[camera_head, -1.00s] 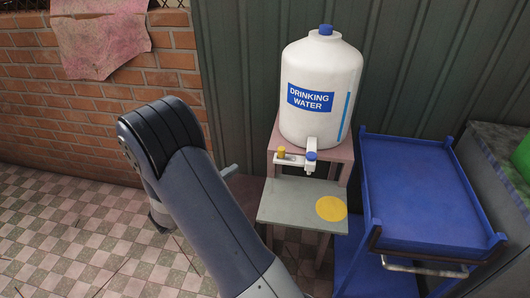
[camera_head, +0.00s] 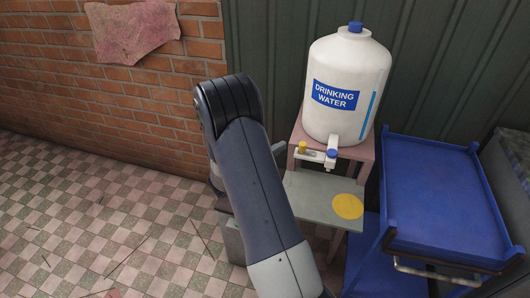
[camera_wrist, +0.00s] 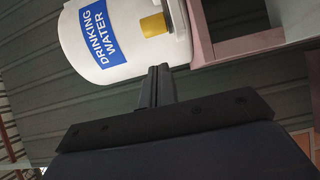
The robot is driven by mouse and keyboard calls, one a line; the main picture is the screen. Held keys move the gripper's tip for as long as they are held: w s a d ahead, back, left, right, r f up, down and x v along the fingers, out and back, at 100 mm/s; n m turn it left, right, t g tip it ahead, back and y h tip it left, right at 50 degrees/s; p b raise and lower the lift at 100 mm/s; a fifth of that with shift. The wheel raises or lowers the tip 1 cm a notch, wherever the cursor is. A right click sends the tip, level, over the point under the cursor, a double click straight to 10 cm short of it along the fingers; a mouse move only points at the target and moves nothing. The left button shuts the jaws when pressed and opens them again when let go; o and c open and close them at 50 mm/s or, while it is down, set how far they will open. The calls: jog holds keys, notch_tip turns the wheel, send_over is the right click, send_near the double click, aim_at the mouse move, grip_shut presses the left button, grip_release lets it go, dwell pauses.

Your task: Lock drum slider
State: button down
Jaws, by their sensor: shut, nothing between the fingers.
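The white drinking-water drum (camera_head: 345,95) stands upright on a pink stand. Its tap (camera_head: 332,153) has a blue knob. Left of the tap, a pale slider bracket (camera_head: 311,157) carries a yellow knob (camera_head: 302,147). The wrist view, tilted, shows the drum (camera_wrist: 115,62) and the yellow knob (camera_wrist: 153,25) near the top. My gripper (camera_wrist: 158,72) is shut and empty. It appears below the yellow knob in that picture, apart from it, with part of the bracket hidden. In the head view my arm hides the gripper.
A grey shelf (camera_head: 318,205) with a yellow disc (camera_head: 347,206) sits below the tap. A blue cart (camera_head: 435,190) stands close on the right. Behind are a corrugated wall and a brick wall (camera_head: 60,75).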

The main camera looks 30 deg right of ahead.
aim_at(302, 149)
jog(key=s+d, duration=0.2)
jog(key=shift+s+d+p, duration=0.15)
jog(key=shift+d+p, duration=0.15)
jog(key=shift+s+d+f+b, duration=0.15)
jog(key=shift+s+d+b, duration=0.85)
jog(key=shift+b, duration=0.25)
jog(key=shift+s+d, duration=0.1)
jog(key=shift+s, duration=0.25)
